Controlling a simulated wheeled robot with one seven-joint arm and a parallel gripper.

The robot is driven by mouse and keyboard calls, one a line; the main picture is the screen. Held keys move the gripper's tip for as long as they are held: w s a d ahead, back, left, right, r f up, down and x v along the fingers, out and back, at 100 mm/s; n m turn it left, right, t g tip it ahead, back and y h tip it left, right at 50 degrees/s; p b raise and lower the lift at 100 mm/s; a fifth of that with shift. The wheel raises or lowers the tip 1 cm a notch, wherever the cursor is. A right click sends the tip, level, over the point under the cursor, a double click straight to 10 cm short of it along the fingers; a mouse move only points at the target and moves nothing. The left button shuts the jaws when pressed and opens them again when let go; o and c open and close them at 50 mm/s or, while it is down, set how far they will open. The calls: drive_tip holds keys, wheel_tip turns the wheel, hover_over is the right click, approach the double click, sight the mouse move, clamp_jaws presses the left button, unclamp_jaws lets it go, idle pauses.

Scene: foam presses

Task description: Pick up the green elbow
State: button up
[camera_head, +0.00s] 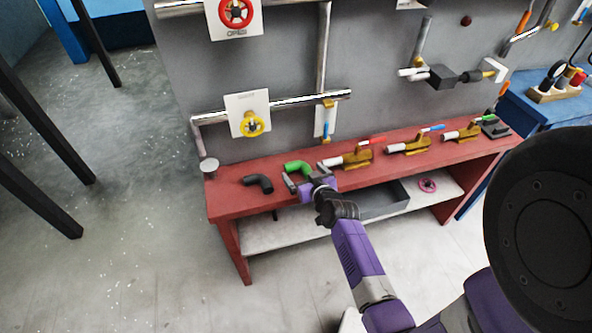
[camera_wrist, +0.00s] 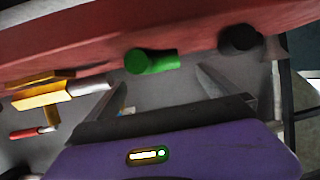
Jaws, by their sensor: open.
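The green elbow (camera_head: 299,168) lies on the red bench top (camera_head: 228,198), between a dark grey elbow and a brass valve. My gripper (camera_head: 300,184) is at the bench's front edge, just in front of the green elbow. In the wrist view the green elbow (camera_wrist: 152,61) shows ahead of and between the two fingers of my gripper (camera_wrist: 160,88). The fingers are spread apart with nothing between them. The elbow appears apart from both fingers.
The dark grey elbow (camera_head: 258,183) lies just left of the green one. Brass valves (camera_head: 357,157) with coloured handles stand to the right. A grey wall panel (camera_head: 280,60) with pipes rises behind. A grey bin (camera_head: 385,200) sits on the lower shelf.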

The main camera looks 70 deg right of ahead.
sight(298, 165)
drive_tip(key=shift+p+x, duration=0.6)
drive_tip(key=shift+x, duration=2.45)
drive_tip(key=shift+s+d, duration=0.1)
drive_tip(key=shift+r, duration=0.1)
drive_tip(key=c, duration=1.7)
